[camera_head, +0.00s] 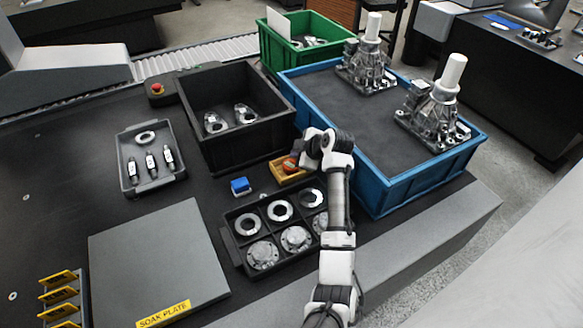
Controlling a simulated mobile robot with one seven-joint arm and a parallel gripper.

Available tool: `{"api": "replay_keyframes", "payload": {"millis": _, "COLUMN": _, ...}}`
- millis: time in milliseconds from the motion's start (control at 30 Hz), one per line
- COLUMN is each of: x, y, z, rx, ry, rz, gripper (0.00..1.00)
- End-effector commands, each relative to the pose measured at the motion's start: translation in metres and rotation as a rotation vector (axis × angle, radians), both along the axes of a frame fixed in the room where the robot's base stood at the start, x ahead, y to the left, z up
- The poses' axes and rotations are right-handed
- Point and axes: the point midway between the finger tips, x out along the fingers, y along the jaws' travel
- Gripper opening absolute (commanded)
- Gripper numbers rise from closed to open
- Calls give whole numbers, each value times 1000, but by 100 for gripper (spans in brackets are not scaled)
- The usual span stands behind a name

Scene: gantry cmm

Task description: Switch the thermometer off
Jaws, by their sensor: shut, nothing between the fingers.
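No thermometer can be made out for certain. A small yellow tray-like piece (283,178) with an orange-red and dark item (290,165) in it lies on the table between the black crate and the blue crate; this item may be the thermometer, but its display and switch are too small to see. My gripper (301,166) is shut and empty, pointing down right at this item, partly covering its right side. The fingertips are small and partly hidden by my wrist, so I cannot tell whether they touch it.
A blue block (240,186) sits to the left. A black compartment tray (233,255) of metal rings and flanges lies in front. The black crate (245,155), blue crate (375,200) with castings and green crate (268,50) stand behind. A grey soak plate (155,260) lies front left.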

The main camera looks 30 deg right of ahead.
Motion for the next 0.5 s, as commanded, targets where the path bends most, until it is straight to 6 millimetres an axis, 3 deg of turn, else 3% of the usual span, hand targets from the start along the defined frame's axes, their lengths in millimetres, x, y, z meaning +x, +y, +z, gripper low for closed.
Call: {"api": "replay_keyframes", "payload": {"millis": 500, "x": 0, "y": 0, "z": -5, "rx": 0, "ry": 0, "rz": 0, "gripper": 0}}
